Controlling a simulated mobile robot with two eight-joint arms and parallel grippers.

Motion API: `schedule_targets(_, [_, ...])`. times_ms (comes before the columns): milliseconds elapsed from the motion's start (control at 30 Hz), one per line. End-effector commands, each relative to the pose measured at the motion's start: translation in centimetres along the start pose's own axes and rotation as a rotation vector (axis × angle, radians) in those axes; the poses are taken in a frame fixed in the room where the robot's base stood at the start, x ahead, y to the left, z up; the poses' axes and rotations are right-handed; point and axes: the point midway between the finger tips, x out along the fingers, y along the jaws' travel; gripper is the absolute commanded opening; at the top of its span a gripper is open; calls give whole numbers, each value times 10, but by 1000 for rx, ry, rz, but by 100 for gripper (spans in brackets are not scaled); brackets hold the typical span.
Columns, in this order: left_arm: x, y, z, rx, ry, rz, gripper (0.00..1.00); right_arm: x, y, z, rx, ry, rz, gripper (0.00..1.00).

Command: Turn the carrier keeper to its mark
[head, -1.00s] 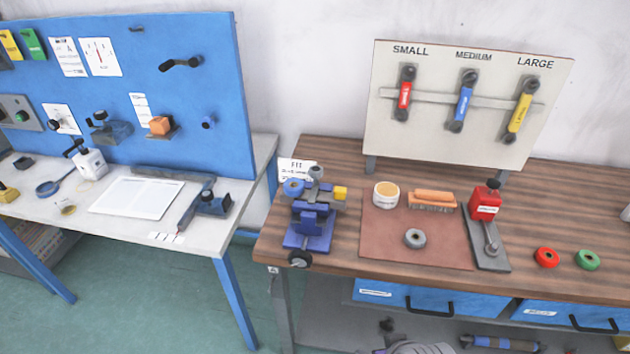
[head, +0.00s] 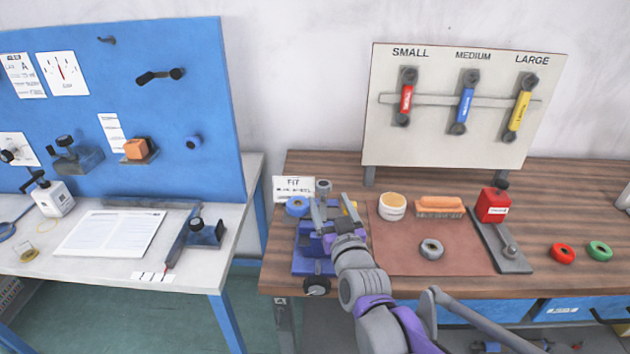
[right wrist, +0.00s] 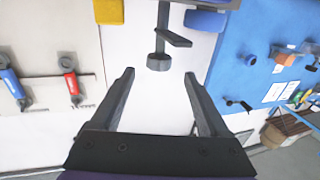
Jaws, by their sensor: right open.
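The blue fixture (head: 305,263) stands at the left end of the wooden bench. It carries a blue round part (head: 297,206), a grey knob (head: 323,186) on top, a yellow block and a dark wheel (head: 317,286) at the front. I cannot tell which part is the carrier keeper or see its mark. My right gripper (head: 331,208) is open and empty over the fixture, hiding part of it. In the right wrist view, a grey knobbed stem with a small lever (right wrist: 159,62) shows beyond and between the open fingertips (right wrist: 158,76). My left gripper is not in view.
A card (head: 293,187) stands behind the fixture. Right of it, a brown mat (head: 470,258) holds a tub, a brush and a grey ring. A red-bodied tool (head: 494,205) and red and green rings lie further right. A tool board (head: 440,150) stands behind.

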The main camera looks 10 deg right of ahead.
Motion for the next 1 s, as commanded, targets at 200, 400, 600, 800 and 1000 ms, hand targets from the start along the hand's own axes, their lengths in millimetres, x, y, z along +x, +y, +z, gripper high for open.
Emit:
schedule_targets(200, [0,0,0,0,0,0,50,39,0,0,-1,-3,-1,79])
schedule_targets(400, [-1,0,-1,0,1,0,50,75,0,0,-1,-4,-1,79])
schedule_targets(600, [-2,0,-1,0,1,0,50,95,0,0,0,-4,-2,79])
schedule_targets(800, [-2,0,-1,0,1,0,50,99,0,0,0,-4,-2,79])
schedule_targets(1000, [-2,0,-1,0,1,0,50,98,0,0,0,-4,-2,70])
